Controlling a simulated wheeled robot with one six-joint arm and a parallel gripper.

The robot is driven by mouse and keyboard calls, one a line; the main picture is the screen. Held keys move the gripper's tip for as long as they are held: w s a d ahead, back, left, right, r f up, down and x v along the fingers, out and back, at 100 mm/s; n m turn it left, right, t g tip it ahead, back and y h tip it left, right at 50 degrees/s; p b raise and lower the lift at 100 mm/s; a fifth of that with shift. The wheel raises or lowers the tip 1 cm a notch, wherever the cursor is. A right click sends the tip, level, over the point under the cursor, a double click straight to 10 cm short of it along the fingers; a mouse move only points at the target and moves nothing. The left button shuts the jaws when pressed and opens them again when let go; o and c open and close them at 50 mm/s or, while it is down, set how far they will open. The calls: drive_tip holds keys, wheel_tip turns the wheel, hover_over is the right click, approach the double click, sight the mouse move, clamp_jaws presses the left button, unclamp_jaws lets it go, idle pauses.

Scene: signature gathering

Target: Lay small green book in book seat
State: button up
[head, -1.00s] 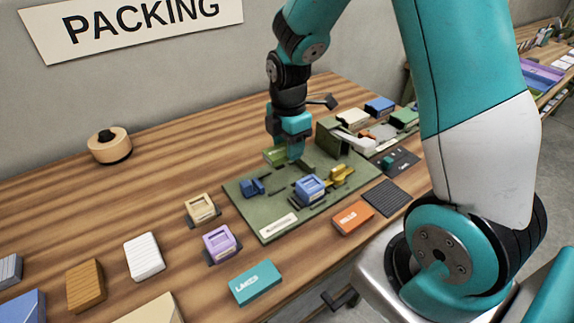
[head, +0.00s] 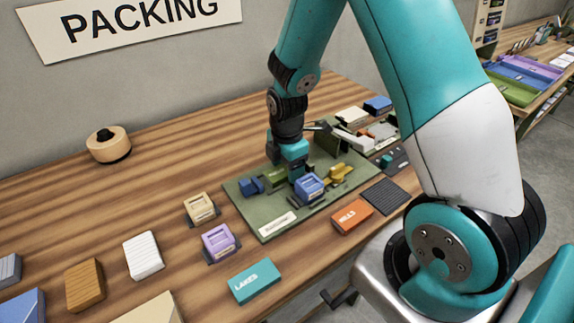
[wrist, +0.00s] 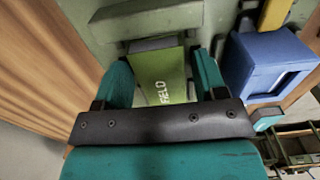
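The small green book (wrist: 165,75), lettered "FIELD", lies between the two teal fingers of my gripper (wrist: 163,85) in the wrist view. The fingers appear closed on its two sides. In the head view my gripper (head: 293,170) is low over the green board (head: 250,217); a green piece, likely the book (head: 274,180), shows at its left. A grey bar and a raised green ledge (wrist: 148,18) are just beyond the book's far end in the wrist view. The book seat cannot be clearly picked out; the book and gripper cover that part of the board.
A blue hollow block (head: 310,187) stands close to the right of my gripper, also in the wrist view (wrist: 265,65). A yellow piece (head: 340,173) and an upright dark green holder (head: 328,140) are nearby. Orange (head: 352,216) and teal (head: 254,281) boxes lie in front.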

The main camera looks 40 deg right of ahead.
drive_tip(key=shift+o, duration=0.2)
wheel_tip(320, 180, up, 12)
drive_tip(key=s+a+r+m+y, duration=0.2)
drive_tip(key=s+a+r+m, duration=0.2)
drive_tip(key=s+a, duration=0.4)
drive_tip(key=s+a+r+m+y, duration=0.2)
drive_tip(key=s+a+r+m, duration=0.3)
drive_tip(key=s, duration=0.7)
drive_tip(key=a+m, duration=0.2)
drive_tip(key=a, duration=0.1)
drive_tip(key=shift+a+r+b, duration=0.3)
drive_tip(key=shift+a+b, duration=0.05)
drive_tip(key=shift+b, duration=0.05)
drive_tip(key=shift+w, duration=0.1)
drive_tip(key=shift+c, duration=0.4)
